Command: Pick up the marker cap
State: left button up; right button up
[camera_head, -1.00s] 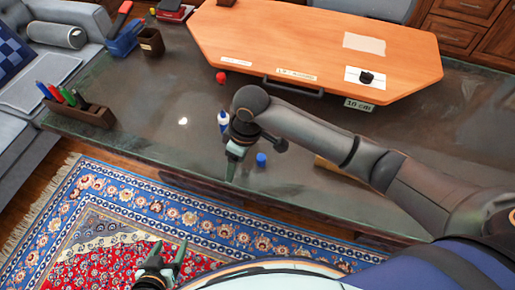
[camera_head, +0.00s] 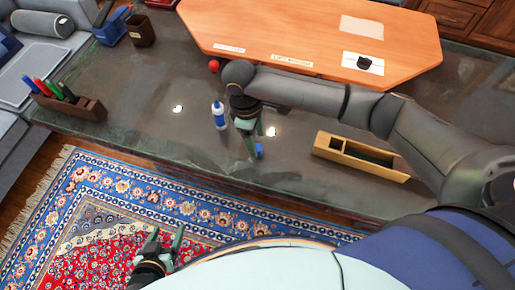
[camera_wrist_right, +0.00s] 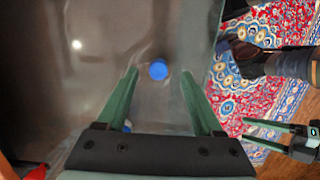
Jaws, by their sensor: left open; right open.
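The small blue marker cap (camera_head: 259,151) stands on the dark glossy table near its front edge. In the head view the fingers of my right gripper (camera_head: 252,149) partly cover it. In the right wrist view the cap (camera_wrist_right: 158,69) shows between the two open fingertips of my right gripper (camera_wrist_right: 160,75), with gaps on both sides. How high the fingertips are above the table is hard to tell. My left gripper (camera_head: 163,240) is open and empty over the red and blue rug, away from the table.
A blue and white bottle (camera_head: 219,116) stands left of my right gripper. A wooden tray (camera_head: 318,147) lies to the right. A red ball (camera_head: 214,66) lies by the raised orange board (camera_head: 300,35). A marker holder (camera_head: 90,110) is at the left. The table between holder and bottle is clear.

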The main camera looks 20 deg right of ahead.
aim_at(258, 147)
jog(key=f, duration=0.4)
jog(key=shift+d+f, duration=0.2)
jog(key=shift+f, duration=0.2)
grip_shut()
